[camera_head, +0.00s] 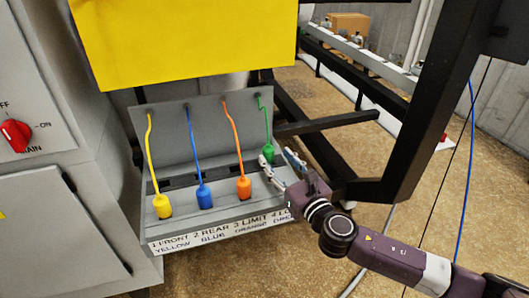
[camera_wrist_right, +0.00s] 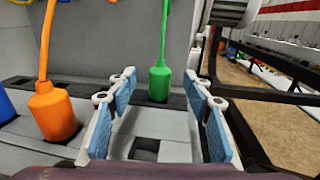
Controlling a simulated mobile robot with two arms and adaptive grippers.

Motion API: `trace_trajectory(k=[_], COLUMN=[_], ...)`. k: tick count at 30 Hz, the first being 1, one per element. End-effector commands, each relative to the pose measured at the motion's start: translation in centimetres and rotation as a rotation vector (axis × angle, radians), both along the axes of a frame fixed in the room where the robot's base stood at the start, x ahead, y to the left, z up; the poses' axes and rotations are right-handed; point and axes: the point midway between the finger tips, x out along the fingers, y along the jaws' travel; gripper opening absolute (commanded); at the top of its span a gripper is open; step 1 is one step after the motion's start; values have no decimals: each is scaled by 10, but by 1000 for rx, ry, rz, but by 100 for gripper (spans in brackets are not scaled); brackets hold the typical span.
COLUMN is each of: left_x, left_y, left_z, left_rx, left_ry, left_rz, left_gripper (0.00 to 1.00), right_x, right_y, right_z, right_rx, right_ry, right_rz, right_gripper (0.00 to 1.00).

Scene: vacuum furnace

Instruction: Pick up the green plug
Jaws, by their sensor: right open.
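The green plug (camera_head: 268,151) hangs on its green cable at the right end of a row of plugs on the grey panel. It also shows in the right wrist view (camera_wrist_right: 159,84), upright, ahead of the fingers. My right gripper (camera_head: 281,160) is open in front of the plug, with one finger to each side in the picture. In the right wrist view the fingers (camera_wrist_right: 160,95) are apart with nothing between their blue pads, and the plug appears beyond the tips. I cannot tell the exact gap. My left gripper is not in view.
The orange plug (camera_head: 243,187), blue plug (camera_head: 204,195) and yellow plug (camera_head: 162,206) stand left of it on the labelled shelf (camera_head: 190,239). A dark square socket (camera_wrist_right: 145,149) lies below the fingers. A black frame post (camera_head: 430,110) stands right. A yellow panel (camera_head: 185,40) is above.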

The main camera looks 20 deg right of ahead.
Motion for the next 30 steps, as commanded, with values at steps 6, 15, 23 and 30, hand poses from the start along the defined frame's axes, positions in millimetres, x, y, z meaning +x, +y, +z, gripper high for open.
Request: trace_trajectory(k=[6, 15, 23, 30], left_x=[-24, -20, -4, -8], left_y=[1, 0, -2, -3], left_z=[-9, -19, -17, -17], left_rx=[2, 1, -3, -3], left_ry=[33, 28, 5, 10], left_rz=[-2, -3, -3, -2], left_gripper=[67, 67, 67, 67], right_x=[25, 62, 64, 64], right_y=[4, 10, 10, 10], right_z=[-2, -3, -2, -2], right_rx=[1, 0, 1, 1], right_ry=[-2, -1, 1, 0], right_rz=[-1, 0, 0, 0], right_gripper=[46, 46, 46, 20])
